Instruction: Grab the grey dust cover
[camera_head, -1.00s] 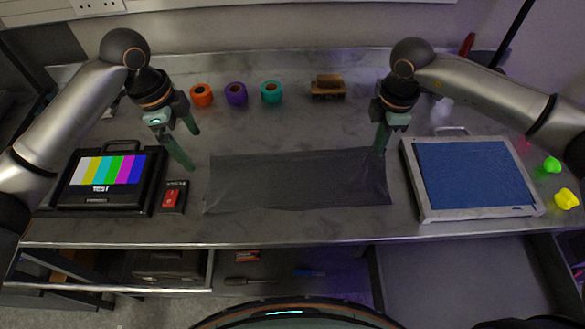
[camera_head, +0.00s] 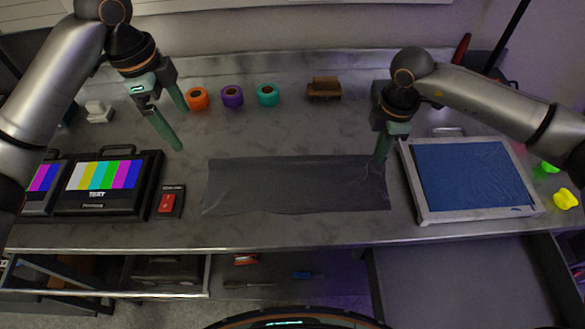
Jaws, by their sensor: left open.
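The grey dust cover (camera_head: 290,185) lies as a flat, slightly wrinkled dark sheet on the middle of the metal workbench. My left gripper (camera_head: 181,128) is open and empty, raised above the bench to the upper left of the cover and apart from it. My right gripper (camera_head: 381,158) points down at the upper right end of the cover, its tip over or touching the edge. Its fingers overlap in this view, so I cannot tell whether they are apart or pinching the cloth.
Monitors with colour bars (camera_head: 105,178) and a red switch box (camera_head: 168,202) stand left. Orange (camera_head: 198,99), purple (camera_head: 232,97) and teal (camera_head: 267,95) tape rolls and a brown block (camera_head: 324,89) stand behind. A blue-topped framed panel (camera_head: 470,186) lies right.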

